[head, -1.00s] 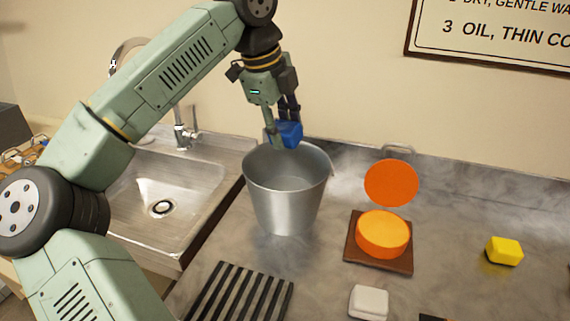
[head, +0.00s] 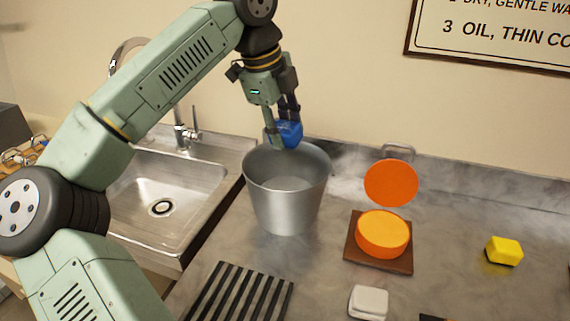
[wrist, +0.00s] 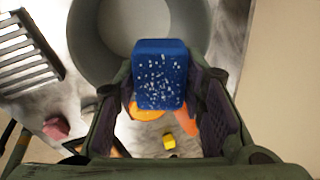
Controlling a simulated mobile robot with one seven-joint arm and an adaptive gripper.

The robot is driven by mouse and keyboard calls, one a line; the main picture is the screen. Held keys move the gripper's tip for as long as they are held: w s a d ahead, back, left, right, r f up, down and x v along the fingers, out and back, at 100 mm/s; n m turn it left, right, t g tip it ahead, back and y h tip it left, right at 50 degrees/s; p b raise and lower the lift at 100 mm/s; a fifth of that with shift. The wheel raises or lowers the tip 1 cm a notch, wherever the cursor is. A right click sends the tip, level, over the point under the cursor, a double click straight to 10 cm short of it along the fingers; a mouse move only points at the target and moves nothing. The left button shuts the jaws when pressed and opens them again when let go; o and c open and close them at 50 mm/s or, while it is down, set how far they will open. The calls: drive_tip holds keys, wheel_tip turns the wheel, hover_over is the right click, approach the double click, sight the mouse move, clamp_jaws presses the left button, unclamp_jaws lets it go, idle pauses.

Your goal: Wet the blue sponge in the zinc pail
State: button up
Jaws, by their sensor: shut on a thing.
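The blue sponge (head: 290,134) is held between the fingers of my gripper (head: 281,122), over the far part of the zinc pail's mouth. In the wrist view the sponge (wrist: 160,75) sits between the two fingers of my gripper (wrist: 162,92), with pale specks on its face. The zinc pail (head: 286,203) stands upright on the counter, and its grey rim and inside (wrist: 105,40) show behind the sponge in the wrist view. The sponge appears level with or just above the rim. I cannot tell whether there is water in the pail.
A sink (head: 170,190) lies left of the pail. An orange tin (head: 382,235) on a brown board, with its round orange lid (head: 391,183) upright behind, stands to the right. A yellow block (head: 504,251), a white block (head: 368,302) and a striped rack (head: 240,293) lie on the counter.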

sight(287, 123)
drive_tip(key=shift+r, duration=0.1)
drive_tip(key=shift+r+p, duration=1.3)
drive_tip(key=shift+r, duration=0.65)
